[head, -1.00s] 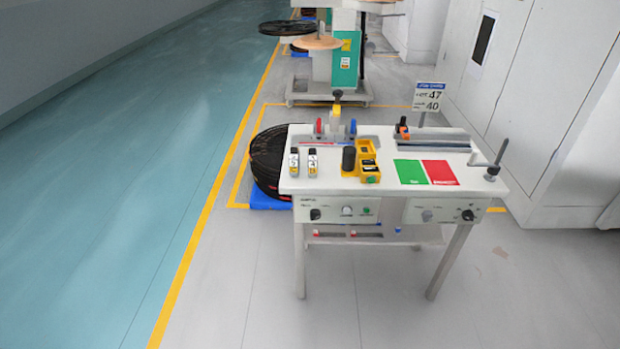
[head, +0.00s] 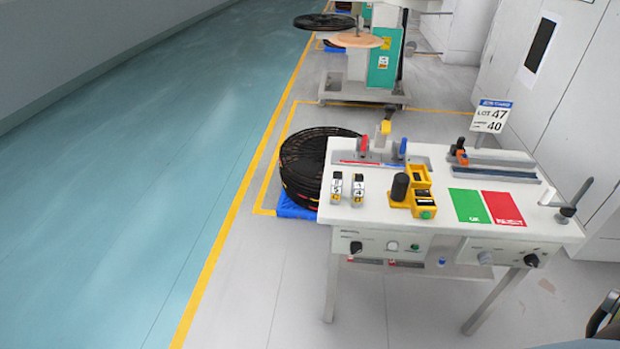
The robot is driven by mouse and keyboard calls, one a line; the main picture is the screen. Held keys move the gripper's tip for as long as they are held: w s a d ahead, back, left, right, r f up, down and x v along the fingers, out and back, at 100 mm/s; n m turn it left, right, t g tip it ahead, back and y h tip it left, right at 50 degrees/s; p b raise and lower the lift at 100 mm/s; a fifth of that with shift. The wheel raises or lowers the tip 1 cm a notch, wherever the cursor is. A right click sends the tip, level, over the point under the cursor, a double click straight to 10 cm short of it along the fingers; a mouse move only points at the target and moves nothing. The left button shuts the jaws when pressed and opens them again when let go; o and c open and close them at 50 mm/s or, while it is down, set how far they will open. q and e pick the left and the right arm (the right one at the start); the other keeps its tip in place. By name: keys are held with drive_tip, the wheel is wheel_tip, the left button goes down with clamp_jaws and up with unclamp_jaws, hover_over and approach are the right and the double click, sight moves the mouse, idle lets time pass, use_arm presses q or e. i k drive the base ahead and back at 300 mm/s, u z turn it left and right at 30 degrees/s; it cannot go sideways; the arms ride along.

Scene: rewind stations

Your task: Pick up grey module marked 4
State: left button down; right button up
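Two small grey modules stand side by side on the left part of the white worktable (head: 430,215). The right one (head: 357,191) appears to carry a 4 on its white label. The left one (head: 336,191) has a similar label whose digits I cannot read surely. Both have a yellow mark low on the front and nothing touches them. At the lower right edge a dark curved part of my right arm's end (head: 603,316) just enters the view, far from the modules; its fingers cannot be made out. My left gripper is not in view.
A yellow fixture (head: 421,178) with a black cylinder (head: 400,187) stands right of the modules. Green (head: 467,206) and red (head: 502,208) pads lie farther right. A lot sign (head: 492,117) rises behind. A black coil (head: 300,165) sits left of the table; the floor in front is clear.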

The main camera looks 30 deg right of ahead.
sight(358, 187)
drive_tip(key=z, duration=0.15)
drive_tip(key=i, duration=0.9)
drive_tip(key=z, duration=0.55)
